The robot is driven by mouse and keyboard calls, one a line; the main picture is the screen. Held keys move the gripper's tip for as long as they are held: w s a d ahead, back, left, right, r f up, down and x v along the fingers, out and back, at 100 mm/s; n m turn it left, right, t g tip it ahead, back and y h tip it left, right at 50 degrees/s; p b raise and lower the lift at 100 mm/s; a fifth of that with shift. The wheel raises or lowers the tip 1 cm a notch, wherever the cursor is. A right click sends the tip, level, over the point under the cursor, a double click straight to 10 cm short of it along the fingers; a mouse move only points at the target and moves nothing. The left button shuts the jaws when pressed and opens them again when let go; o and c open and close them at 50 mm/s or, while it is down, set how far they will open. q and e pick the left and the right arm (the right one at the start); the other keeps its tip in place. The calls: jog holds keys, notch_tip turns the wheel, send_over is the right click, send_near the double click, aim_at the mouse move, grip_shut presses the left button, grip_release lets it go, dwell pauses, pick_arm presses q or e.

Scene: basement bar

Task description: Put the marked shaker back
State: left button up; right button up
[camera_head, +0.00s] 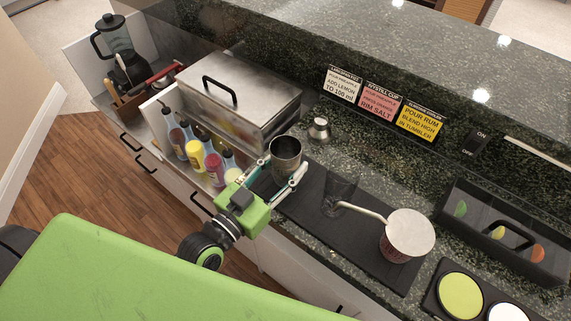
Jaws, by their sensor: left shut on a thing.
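A metal shaker cup (286,154), open end up, is held roughly upright by my left gripper (284,170). The gripper's fingers are shut around its sides, at the far left end of the black bar mat (310,200). I cannot make out a mark on the cup, and its lower part is partly hidden by the fingers. I cannot tell whether its base touches the mat. My right gripper is not in view.
A steel bin (235,90) and several bottles (195,165) stand to the left. A small steel jigger (319,129) is behind the shaker. A clear glass (340,186), a white-topped tub (407,235) and a garnish caddy (500,248) stand to the right.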

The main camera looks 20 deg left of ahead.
pick_arm(q)
jog(key=o, duration=1.4)
jog(key=shift+c, duration=0.2)
jog(key=shift+r, duration=0.15)
jog(key=shift+s+a, duration=0.1)
jog(key=shift+s, duration=0.2)
jog(key=b+v, duration=0.2)
jog(key=v, duration=0.9)
jog(key=shift+s, duration=0.2)
